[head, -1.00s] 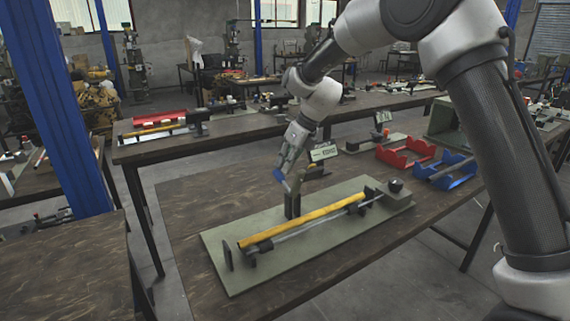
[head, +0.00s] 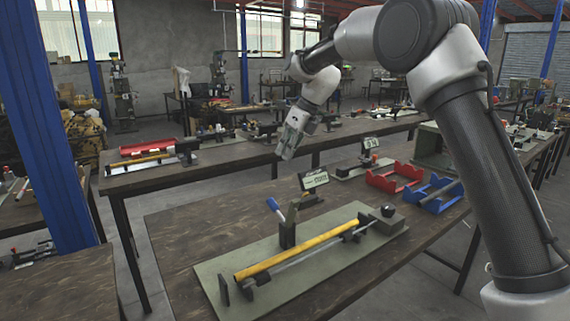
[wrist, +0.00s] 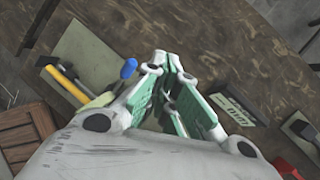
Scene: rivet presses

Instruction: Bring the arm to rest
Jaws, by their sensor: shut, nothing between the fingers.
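My gripper (head: 287,154) hangs in the air above the far edge of the near table (head: 180,222) in the head view, with my arm bent over from the right. Its fingers are closed together and hold nothing. In the wrist view the closed fingers (wrist: 172,72) point at the brown tabletop. Below and in front is a rivet press on a green base plate (head: 222,277). The press has a lever with a blue handle (head: 273,204), which stands tilted up and apart from my gripper. The blue handle also shows in the wrist view (wrist: 128,69).
A yellow bar (head: 290,251) lies along the press. A small display sign (head: 314,179) stands behind it. A red holder (head: 394,177) and a blue holder (head: 434,193) sit at the right. A blue post (head: 45,130) stands at the left. The table's left part is bare.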

